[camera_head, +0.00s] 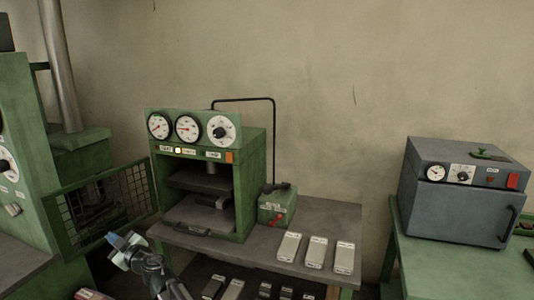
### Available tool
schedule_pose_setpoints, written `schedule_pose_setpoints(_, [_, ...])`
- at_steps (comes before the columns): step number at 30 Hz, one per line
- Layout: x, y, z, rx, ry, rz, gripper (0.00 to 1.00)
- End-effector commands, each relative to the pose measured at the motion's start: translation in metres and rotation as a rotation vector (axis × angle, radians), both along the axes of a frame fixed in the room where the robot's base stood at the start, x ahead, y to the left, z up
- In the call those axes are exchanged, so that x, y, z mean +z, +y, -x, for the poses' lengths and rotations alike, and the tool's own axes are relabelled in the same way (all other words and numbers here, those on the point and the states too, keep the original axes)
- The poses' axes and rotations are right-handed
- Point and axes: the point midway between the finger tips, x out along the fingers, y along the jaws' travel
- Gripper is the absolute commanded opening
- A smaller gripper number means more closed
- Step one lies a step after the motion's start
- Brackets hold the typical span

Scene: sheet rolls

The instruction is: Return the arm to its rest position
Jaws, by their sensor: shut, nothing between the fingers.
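My gripper (121,243) is at the lower left, at the end of my grey arm, which comes up from the bottom edge. Its blue and pale fingertips point up and left. It is shut and holds nothing. It is in front of the left end of a grey bench (273,238), and appears apart from it, though the depth is hard to judge. Most of my arm is out of view.
A green press (253,186) with dials stands on the bench, its mesh guard (101,207) swung out at left near my gripper. A small green box (277,205) and three pale blocks (315,252) sit right. A grey oven (462,205) stands on another table.

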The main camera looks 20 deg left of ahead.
Motion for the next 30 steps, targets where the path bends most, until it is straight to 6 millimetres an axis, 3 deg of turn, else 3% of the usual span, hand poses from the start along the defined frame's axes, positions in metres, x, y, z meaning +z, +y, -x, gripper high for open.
schedule_pose_setpoints(5, [-0.004,-0.026,-0.047,-0.275,-0.058,0.042,0.00])
schedule_pose_setpoints(11, [-0.037,-0.081,-0.081,-0.559,-0.015,0.209,0.00])
schedule_pose_setpoints(20, [-0.182,-0.188,-0.073,-0.767,0.216,0.663,0.00])
schedule_pose_setpoints(30, [-0.330,-0.334,-0.039,-0.828,0.561,1.087,0.00])
